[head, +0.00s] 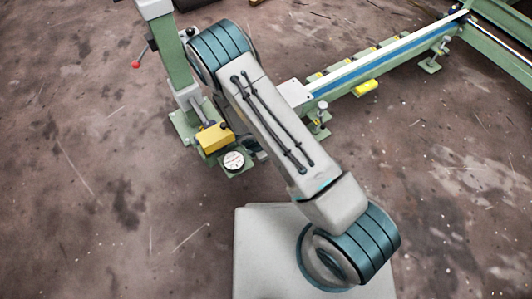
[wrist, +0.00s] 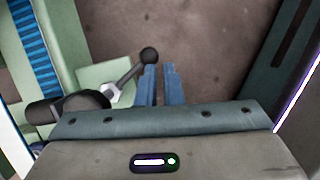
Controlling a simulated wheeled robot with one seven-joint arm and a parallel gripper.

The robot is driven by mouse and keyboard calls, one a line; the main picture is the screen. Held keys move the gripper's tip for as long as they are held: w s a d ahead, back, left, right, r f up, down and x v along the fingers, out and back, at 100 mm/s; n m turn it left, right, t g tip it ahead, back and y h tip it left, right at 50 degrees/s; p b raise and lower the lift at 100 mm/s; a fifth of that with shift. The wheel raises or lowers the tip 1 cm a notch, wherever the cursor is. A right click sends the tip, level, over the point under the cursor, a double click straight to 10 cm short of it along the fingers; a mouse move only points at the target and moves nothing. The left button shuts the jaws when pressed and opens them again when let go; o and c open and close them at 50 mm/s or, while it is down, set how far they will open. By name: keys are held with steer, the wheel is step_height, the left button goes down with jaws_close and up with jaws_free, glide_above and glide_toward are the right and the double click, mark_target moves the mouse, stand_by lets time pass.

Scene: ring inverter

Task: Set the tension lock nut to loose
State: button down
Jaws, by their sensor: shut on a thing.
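In the wrist view, a grey lever (wrist: 128,77) with a black ball knob (wrist: 149,56) slants up and right from a pale nut (wrist: 112,97), which I take to be the tension lock nut. My gripper (wrist: 160,69) shows as two blue fingers close together, with a narrow gap between them. The left finger meets the lever just below the knob, and the jaws are shut on the lever. The exact contact is partly hidden. In the head view my arm covers the gripper, and I cannot make out this lever there.
A green machine frame with a post (head: 174,60) and a red-knobbed lever (head: 136,65) stands left of my arm. A yellow block (head: 213,138) and a round dial (head: 233,161) sit at its foot. A green rail (head: 375,68) runs to the upper right. The brown floor (head: 90,200) is clear.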

steer(key=shift+s+d+f, duration=0.1)
steer(key=shift+s+d, duration=0.1)
steer(key=shift+s, duration=0.1)
steer(key=p+v, duration=0.6)
steer(key=v, duration=0.4)
steer(key=shift+s+d, duration=0.15)
steer(key=shift+s, duration=0.2)
steer(key=w+d+r+m+p, duration=0.1)
steer(key=d+r+m+p, duration=0.3)
steer(key=r, duration=0.9)
steer(key=w+d+r+m+p, duration=0.1)
steer(key=d+r+m+p, duration=0.4)
steer(key=r, duration=0.9)
steer(key=w+d+r+m+p, duration=0.1)
steer(key=r+m+p, duration=0.35)
steer(key=r, duration=0.85)
steer(key=s+d+r+m+y+p, duration=0.1)
steer(key=s+r+p, duration=0.4)
steer(key=r, duration=0.5)
steer(key=s+d+r+m+y+p, duration=0.1)
steer(key=s+r+m+p, duration=0.4)
steer(key=r, duration=0.5)
steer(key=s+d+r+m+t+y+p, duration=0.1)
steer(key=s+d+r+m+p, duration=0.2)
steer(key=r, duration=0.7)
steer(key=s+p, duration=0.2)
steer(key=p, duration=0.1)
steer(key=shift+s+d+r, duration=0.25)
steer(key=shift+d+r, duration=0.1)
